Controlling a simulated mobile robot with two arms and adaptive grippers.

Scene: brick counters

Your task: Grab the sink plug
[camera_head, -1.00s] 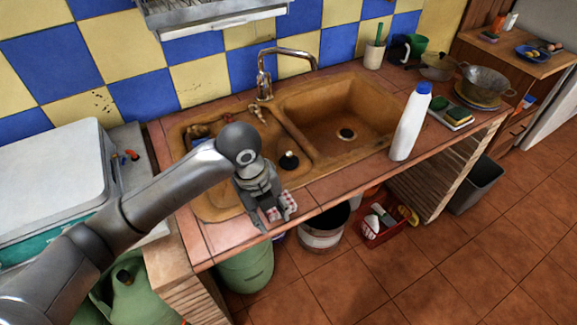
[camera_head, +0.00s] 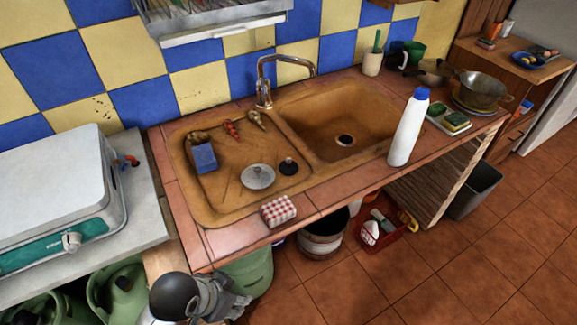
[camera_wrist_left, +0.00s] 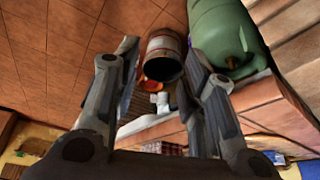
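A small round black plug (camera_head: 288,166) lies on the flat drainboard part of the brown sink (camera_head: 215,205), left of the basin. A round silver disc with a knob (camera_head: 258,176) lies just left of it. Which of the two is the sink plug is not certain; the black one looks like it. My left gripper (camera_head: 238,303) is low at the bottom of the head view, in front of the counter edge and well away from both. In the left wrist view my left gripper (camera_wrist_left: 162,55) has its fingers apart with nothing held between them. My right gripper is not in view.
A red-checked block (camera_head: 278,210) sits at the counter's front edge. A blue sponge (camera_head: 204,158), a faucet (camera_head: 264,85) and a white bottle (camera_head: 408,128) stand around the sink. Below are a green gas cylinder (camera_head: 250,272), a bucket (camera_head: 322,240) and a red crate (camera_head: 383,243).

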